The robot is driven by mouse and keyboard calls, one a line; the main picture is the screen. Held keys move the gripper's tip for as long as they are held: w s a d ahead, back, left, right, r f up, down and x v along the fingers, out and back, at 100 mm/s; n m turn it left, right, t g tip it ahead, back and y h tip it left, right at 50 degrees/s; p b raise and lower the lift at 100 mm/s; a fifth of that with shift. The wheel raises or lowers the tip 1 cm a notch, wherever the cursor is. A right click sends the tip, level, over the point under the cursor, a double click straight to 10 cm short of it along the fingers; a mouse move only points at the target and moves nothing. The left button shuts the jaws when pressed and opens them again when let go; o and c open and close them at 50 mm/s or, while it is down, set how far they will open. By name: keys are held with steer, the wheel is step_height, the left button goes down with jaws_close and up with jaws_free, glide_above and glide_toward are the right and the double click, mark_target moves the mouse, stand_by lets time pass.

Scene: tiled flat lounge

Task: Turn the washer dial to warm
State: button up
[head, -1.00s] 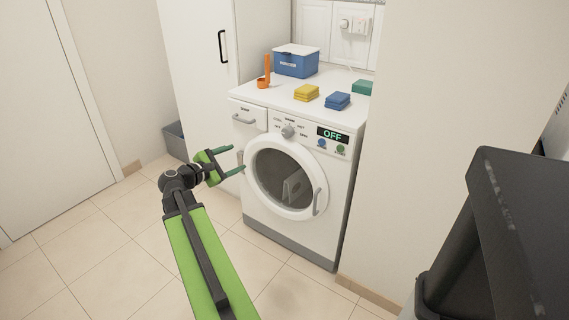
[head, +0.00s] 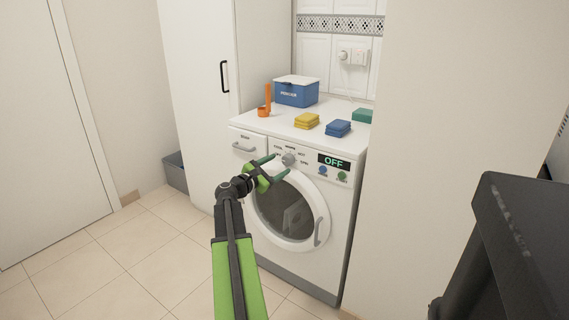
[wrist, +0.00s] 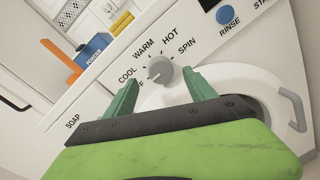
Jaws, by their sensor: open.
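The washer (head: 335,205) is white with a round door, and its display (head: 333,161) reads OFF. The grey washer dial (head: 289,159) is on its front panel. In the wrist view the dial (wrist: 160,70) is ringed by the labels COOL, WARM, HOT and SPIN, plus one partly hidden label ending in F. Its pointer mark seems to face lower left, towards that label. My gripper (head: 280,164) is open and empty in front of the panel. In the wrist view the green fingers of my gripper (wrist: 161,79) frame the dial from below; I see no clear contact.
A blue button (head: 323,170) and a green button (head: 342,176) sit right of the dial. On top are a blue powder box (head: 296,92), an orange item (head: 267,99), yellow sponges (head: 307,120) and blue sponges (head: 338,128). The door handle (head: 318,232) sticks out.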

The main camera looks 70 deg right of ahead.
mark_target(285, 161)
steer(key=x, duration=0.4)
steer(key=shift+d, duration=0.2)
steer(key=c, duration=1.2)
steer(key=shift+a, duration=0.2)
steer(key=shift+c, duration=0.8)
steer(key=shift+d, duration=0.1)
